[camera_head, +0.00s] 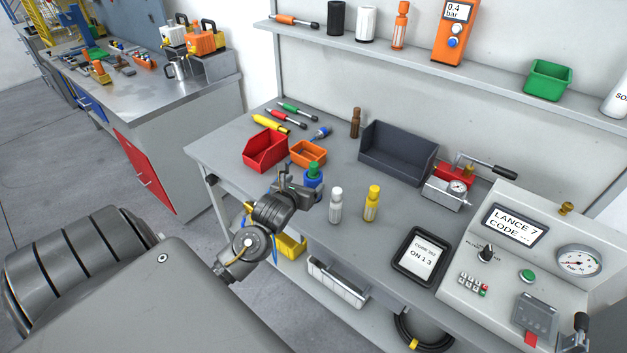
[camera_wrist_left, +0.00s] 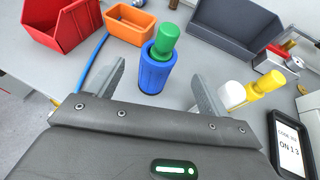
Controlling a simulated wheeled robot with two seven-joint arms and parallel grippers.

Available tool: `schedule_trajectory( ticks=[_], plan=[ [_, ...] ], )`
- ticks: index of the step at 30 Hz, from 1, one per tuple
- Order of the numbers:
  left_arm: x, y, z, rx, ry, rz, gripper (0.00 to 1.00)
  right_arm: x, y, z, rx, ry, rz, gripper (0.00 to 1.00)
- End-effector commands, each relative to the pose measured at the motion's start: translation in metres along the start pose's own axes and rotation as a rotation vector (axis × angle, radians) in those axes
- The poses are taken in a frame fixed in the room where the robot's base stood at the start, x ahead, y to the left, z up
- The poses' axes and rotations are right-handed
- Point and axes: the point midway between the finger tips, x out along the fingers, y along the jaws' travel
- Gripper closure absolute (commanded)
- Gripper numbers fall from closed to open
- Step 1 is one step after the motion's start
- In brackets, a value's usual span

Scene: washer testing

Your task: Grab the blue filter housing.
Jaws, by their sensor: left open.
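The blue filter housing (camera_wrist_left: 155,75) stands upright on the grey bench with a green piece (camera_wrist_left: 166,40) on its top. In the head view the blue housing (camera_head: 313,181) is partly hidden by my left gripper (camera_head: 296,182). In the left wrist view my left gripper (camera_wrist_left: 160,88) is open, with one finger to each side of the housing's near side. The housing shows beyond and between the fingertips, and I see no contact. My right gripper does not show.
A white bottle (camera_head: 336,205) and a yellow bottle (camera_head: 372,203) stand right of the housing. An orange bin (camera_head: 308,153) and a red bin (camera_head: 265,150) sit behind-left. A dark grey bin (camera_head: 398,151) stands behind-right. A tablet (camera_head: 421,256) lies near the front edge.

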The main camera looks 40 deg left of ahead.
Motion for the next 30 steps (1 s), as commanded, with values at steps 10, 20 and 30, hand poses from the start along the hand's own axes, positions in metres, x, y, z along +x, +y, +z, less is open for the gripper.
schedule_trajectory(
  ticks=[10,20,30],
  plan=[
    [0.043,0.001,0.001,-0.002,0.001,0.002,0.21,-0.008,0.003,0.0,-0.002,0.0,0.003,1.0],
    [0.058,0.0,-0.001,-0.003,0.002,0.0,0.21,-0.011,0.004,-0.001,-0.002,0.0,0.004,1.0],
    [0.099,0.001,-0.003,-0.005,0.003,0.001,0.21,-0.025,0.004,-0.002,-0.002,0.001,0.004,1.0]
  ],
)
